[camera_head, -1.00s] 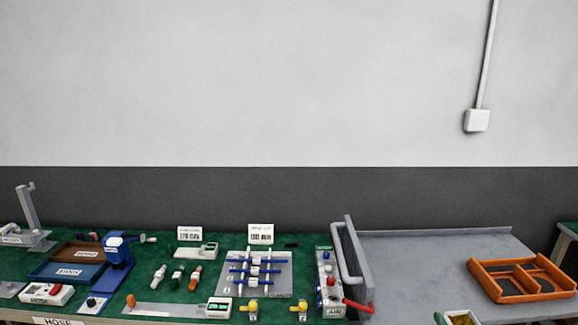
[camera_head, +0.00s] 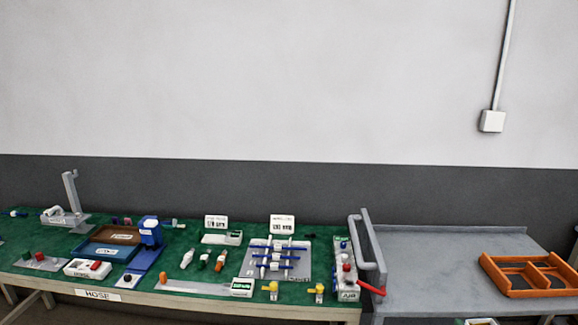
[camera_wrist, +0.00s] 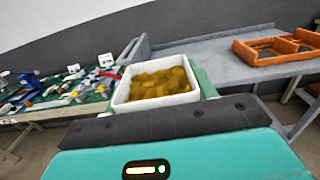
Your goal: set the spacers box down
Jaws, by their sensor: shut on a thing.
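The spacers box (camera_wrist: 155,99) is an open white box filled with yellow-brown pieces, upright in the wrist view. My gripper (camera_wrist: 165,112) is shut on it, with the box just beyond the dark edge of the teal gripper body. The fingertips are mostly hidden. In the head view only a sliver of the box shows at the bottom edge, in front of a grey cart. The box is in the air, apart from the bench and the cart top.
The grey cart top (camera_head: 430,255) is bare except for an orange divided tray (camera_head: 517,288) at its right. A grey handle (camera_head: 371,250) rises at its left edge. The green bench (camera_head: 190,222) at left is crowded with fixtures, tools and small trays.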

